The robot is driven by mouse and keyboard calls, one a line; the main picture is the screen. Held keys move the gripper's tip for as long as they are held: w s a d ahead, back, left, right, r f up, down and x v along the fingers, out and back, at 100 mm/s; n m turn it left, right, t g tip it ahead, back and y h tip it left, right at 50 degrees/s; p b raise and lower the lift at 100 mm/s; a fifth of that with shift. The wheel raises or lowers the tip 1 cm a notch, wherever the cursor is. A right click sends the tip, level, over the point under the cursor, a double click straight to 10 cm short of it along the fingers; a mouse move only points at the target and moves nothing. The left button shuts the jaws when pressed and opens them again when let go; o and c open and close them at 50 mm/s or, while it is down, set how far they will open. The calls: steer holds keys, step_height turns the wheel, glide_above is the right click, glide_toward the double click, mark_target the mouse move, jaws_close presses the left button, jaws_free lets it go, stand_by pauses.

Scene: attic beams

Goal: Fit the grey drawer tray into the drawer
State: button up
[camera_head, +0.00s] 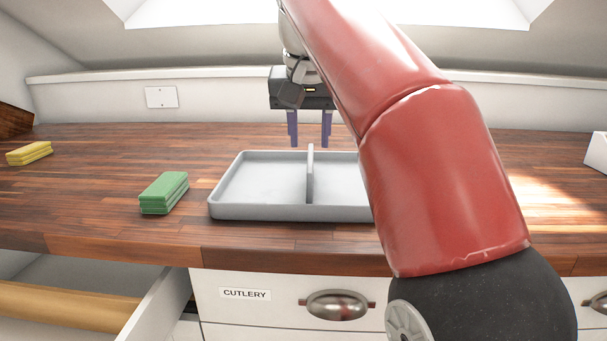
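The grey drawer tray (262,212) sits on the wooden worktop, near its front edge. It has a raised divider (310,175) across its middle, and my red arm hides its right end. My gripper (310,142) points down above and a little behind the tray, with its two purple fingers apart and nothing between them. An open drawer (75,270) is pulled out at the lower left, below the worktop, and only part of it shows. A closed drawer labelled CUTLERY (245,305) with a metal cup handle is below the tray.
A stack of green sponges or cloths (163,193) lies left of the tray. A yellow stack (29,153) lies at the far left. A white object (597,152) stands at the right edge. The worktop (110,160) behind the green stack is clear.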

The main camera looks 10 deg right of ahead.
mark_target(311, 157)
steer(key=b+x, duration=0.2)
steer(key=x, duration=0.5)
steer(key=shift+d+f, duration=0.1)
steer(key=shift+f, duration=0.15)
steer(key=shift+c, duration=0.4)
jaws_close()
